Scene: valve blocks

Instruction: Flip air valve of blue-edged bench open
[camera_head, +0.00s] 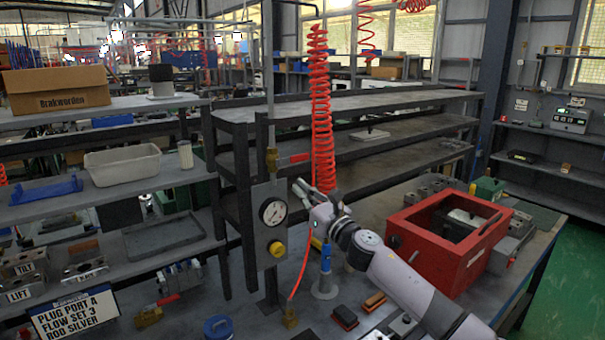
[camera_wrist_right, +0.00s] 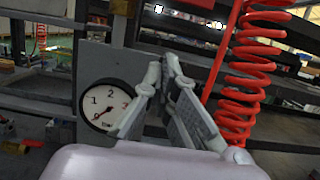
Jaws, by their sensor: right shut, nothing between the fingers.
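The air valve (camera_head: 272,160) is a brass body on a vertical pipe above a grey gauge panel (camera_head: 262,228). Its red lever (camera_head: 294,158) points right, roughly level, across the pipe. My right gripper (camera_head: 299,186) is below the lever and right of the panel, apart from the lever. In the right wrist view my right gripper (camera_wrist_right: 164,64) has its fingertips close together, shut and empty, just right of the round gauge (camera_wrist_right: 104,107). The brass valve body shows at that view's top edge (camera_wrist_right: 121,6). The blue-edged bench (camera_head: 545,262) is at the right. My left gripper is not in view.
A red coiled hose (camera_head: 320,110) hangs just behind my right gripper. A red open box (camera_head: 446,240) stands on the bench beside my right arm. Dark shelving (camera_head: 350,107) stands behind.

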